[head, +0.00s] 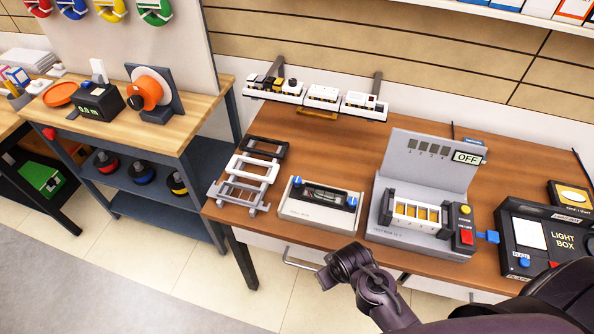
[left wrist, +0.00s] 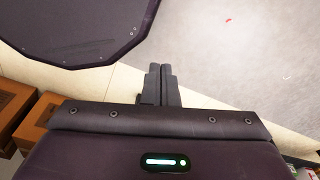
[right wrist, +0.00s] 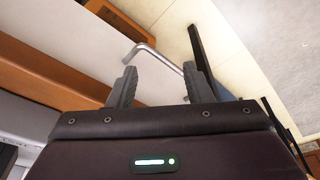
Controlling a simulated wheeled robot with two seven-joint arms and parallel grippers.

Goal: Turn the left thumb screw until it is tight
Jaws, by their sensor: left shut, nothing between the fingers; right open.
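The left thumb screw (head: 297,181) is a small blue knob at the back left of a pale box (head: 318,223) on the wooden table in the head view. A second blue knob, the right thumb screw (head: 351,202), sits at the box's right end. A dark panel with a clear tube-like window (head: 324,196) lies between them. My left gripper (left wrist: 160,68) is shut and empty over the floor, away from the box. My right gripper (right wrist: 160,68) is open and empty near a drawer handle at the table front.
Metal frames (head: 247,172) stand left of the box. A grey test unit (head: 424,160) with an OFF display stands right of it, and a black light box (head: 545,240) farther right. A drawer handle (right wrist: 148,50) juts from the table front.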

